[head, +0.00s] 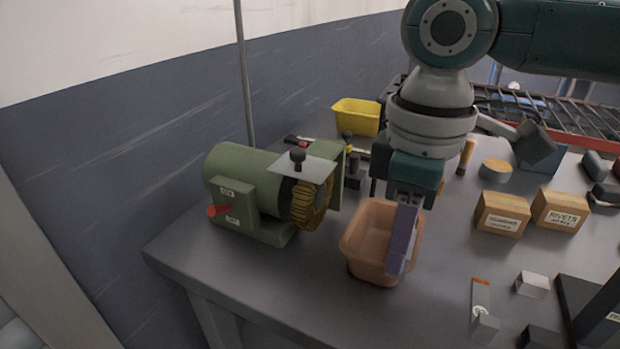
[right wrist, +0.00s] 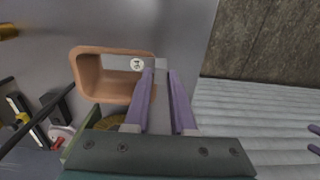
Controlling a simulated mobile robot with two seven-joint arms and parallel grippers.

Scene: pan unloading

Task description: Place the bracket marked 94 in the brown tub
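The brown tub (head: 352,246) stands near the table's front edge; it also shows in the right wrist view (right wrist: 86,82). My right gripper (head: 398,268) points down at the tub's right side, its purple fingers in front of the opening. In the right wrist view, its fingertips (right wrist: 161,72) are closed on the upright end of a grey metal bracket (right wrist: 118,62). The bracket's flat plate reaches left over the tub; its round label is too small to read surely. In the head view the fingers hide this bracket. My left gripper's purple fingertips (right wrist: 314,139) show apart at the right wrist view's edge.
A green grinder-like machine (head: 247,190) stands left of the tub. Another bracket (head: 481,296) with an orange end lies to the right, by a metal block (head: 531,284).

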